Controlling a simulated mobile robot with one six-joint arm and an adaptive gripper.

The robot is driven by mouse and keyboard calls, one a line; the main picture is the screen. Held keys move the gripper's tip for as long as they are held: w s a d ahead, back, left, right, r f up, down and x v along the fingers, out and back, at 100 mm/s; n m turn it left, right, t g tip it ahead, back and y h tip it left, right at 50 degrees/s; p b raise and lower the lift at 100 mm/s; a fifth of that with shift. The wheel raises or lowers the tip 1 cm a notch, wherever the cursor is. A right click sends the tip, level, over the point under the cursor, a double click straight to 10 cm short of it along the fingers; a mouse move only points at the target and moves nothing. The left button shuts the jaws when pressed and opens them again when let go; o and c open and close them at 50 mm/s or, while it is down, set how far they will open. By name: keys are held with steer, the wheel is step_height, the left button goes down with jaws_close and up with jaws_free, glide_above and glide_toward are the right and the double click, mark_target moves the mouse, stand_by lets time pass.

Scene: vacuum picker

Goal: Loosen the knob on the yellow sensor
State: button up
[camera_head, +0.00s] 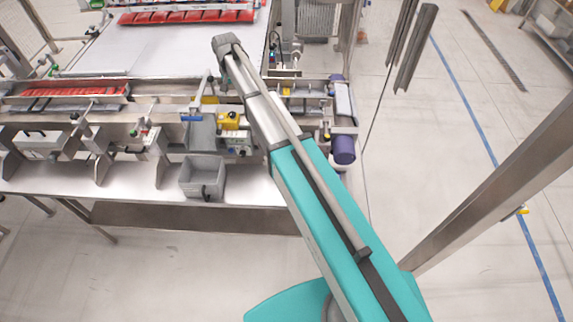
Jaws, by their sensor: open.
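A small yellow block (228,121), which looks like the yellow sensor, is mounted at the front side of the conveyor, just left of my arm. A knob on it is too small to make out. My arm rises from the lower right and reaches across the machine, its far joint above the conveyor's back side. My gripper cannot be made out; the arm's end appears hidden behind or beyond the arm links. I see nothing held.
A grey open bin (202,178) sits on the steel shelf below the sensor. Brackets and clamps line the conveyor (165,105). Red packs (75,90) lie at its left. A purple roller (344,150) stands at its right end. The floor in front is clear.

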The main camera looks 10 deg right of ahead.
steer(key=s+d+f+n+b, duration=0.1)
steer(key=s+d+f+b, duration=0.6)
steer(key=s, duration=0.4)
steer(key=s+d+f+n+b, duration=0.1)
steer(key=s+d+f+b, duration=0.6)
steer(key=s, duration=0.5)
step_height(320, 180, down, 2)
steer(key=shift+f+b, duration=0.1)
steer(key=shift+b, duration=0.75)
steer(key=shift+s, duration=0.15)
steer(key=s+d, duration=0.2)
steer(key=s, duration=0.4)
steer(key=shift+s+d+n, duration=0.2)
steer(key=shift+d+n, duration=0.05)
steer(key=shift+n, duration=0.05)
